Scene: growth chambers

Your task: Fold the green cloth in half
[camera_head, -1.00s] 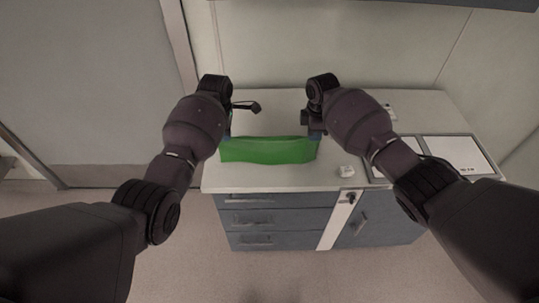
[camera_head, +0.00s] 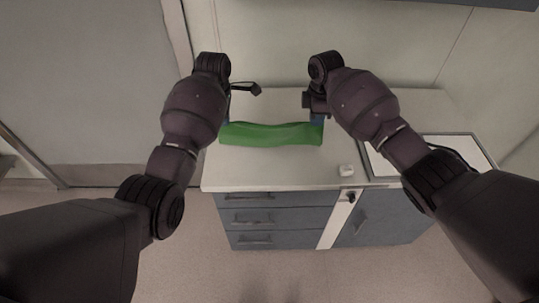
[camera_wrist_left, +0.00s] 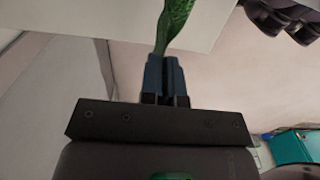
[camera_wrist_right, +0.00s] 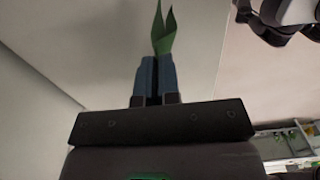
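The green cloth (camera_head: 270,134) stretches between my two grippers above the white counter in the head view. Its near edge hangs in a shallow wave, and I cannot tell whether its lower part touches the counter. My left gripper (camera_wrist_left: 165,68) has its blue fingers shut on one end of the cloth (camera_wrist_left: 174,24). My right gripper (camera_wrist_right: 155,68) has its blue fingers shut on the other end, where the cloth (camera_wrist_right: 162,30) shows as two narrow green flaps. In the head view the fingers are largely hidden by my wrists.
The white counter (camera_head: 268,174) is bare in front of the cloth. A white panel with a dark frame (camera_head: 455,150) lies farther right, partly behind my right arm. Drawers (camera_head: 262,218) are below, and a wall stands behind.

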